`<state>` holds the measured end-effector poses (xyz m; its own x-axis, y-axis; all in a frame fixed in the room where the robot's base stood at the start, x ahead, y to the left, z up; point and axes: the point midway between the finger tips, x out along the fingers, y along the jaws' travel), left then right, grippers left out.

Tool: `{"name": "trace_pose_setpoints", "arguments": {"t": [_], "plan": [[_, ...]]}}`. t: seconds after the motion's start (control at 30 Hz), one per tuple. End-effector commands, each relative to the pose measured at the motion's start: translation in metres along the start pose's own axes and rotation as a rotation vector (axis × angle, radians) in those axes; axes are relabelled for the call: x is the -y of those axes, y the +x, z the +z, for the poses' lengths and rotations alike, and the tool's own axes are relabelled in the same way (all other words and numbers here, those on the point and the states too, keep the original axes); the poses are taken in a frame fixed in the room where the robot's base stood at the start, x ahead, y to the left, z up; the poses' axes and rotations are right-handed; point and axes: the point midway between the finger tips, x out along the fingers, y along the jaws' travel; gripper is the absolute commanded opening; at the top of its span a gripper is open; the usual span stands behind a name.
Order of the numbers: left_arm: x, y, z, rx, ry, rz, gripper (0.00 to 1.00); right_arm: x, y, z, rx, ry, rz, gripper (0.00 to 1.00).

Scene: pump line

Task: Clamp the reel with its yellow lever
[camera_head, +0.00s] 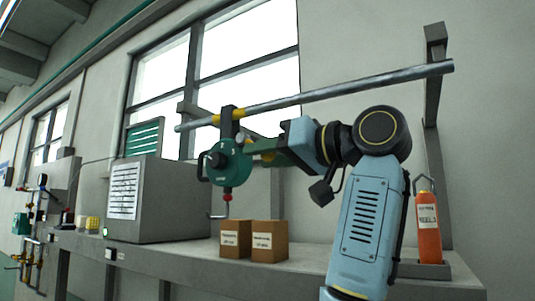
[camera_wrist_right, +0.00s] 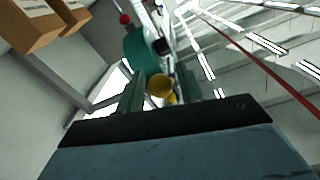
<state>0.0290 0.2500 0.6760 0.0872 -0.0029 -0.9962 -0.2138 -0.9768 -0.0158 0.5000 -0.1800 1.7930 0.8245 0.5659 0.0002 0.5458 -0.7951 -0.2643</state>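The green reel (camera_head: 228,163) hangs by a dark bracket (camera_head: 228,122) from a sloping metal pipe, with a hook and red ball below it. My right gripper (camera_head: 256,149) reaches in from the right, its fingertips close to the reel's right side. In the right wrist view the reel (camera_wrist_right: 140,48) lies beyond the fingers. A yellow part (camera_wrist_right: 160,86), perhaps the lever, shows between the two green fingers of the gripper (camera_wrist_right: 158,92). The fingers look apart, and I cannot tell if they touch it. My left gripper is not in view.
The metal pipe (camera_head: 350,84) runs just above my right arm. Below, a grey bench (camera_head: 190,260) carries two cardboard boxes (camera_head: 268,241) and a grey cabinet (camera_head: 160,200). An orange bottle (camera_head: 428,230) stands at the right, by a grey post (camera_head: 432,130).

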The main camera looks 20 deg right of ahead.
Motion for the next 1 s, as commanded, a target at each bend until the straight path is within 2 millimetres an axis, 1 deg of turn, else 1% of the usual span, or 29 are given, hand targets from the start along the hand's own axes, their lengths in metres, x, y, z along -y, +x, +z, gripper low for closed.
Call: {"name": "trace_pose_setpoints", "arguments": {"t": [0.03, 0.27, 0.47, 0.63, 0.77, 1.0], "plan": [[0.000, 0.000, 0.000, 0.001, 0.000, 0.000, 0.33, 0.000, 0.000, 0.000, 0.000, 0.000, 0.000, 0.31], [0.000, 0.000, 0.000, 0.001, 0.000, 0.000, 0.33, 0.000, 0.000, 0.000, 0.000, 0.000, 0.000, 0.01], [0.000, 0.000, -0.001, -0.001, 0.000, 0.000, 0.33, 0.000, 0.000, 0.000, -0.001, 0.000, 0.000, 0.00], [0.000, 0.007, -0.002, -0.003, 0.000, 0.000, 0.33, -0.001, 0.001, 0.003, -0.025, 0.002, -0.006, 0.00], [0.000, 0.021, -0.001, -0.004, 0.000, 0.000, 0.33, -0.003, 0.003, 0.009, -0.077, 0.005, -0.019, 0.00], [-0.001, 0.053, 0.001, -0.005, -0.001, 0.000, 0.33, -0.005, 0.010, 0.018, -0.238, 0.015, -0.063, 0.00]]}}
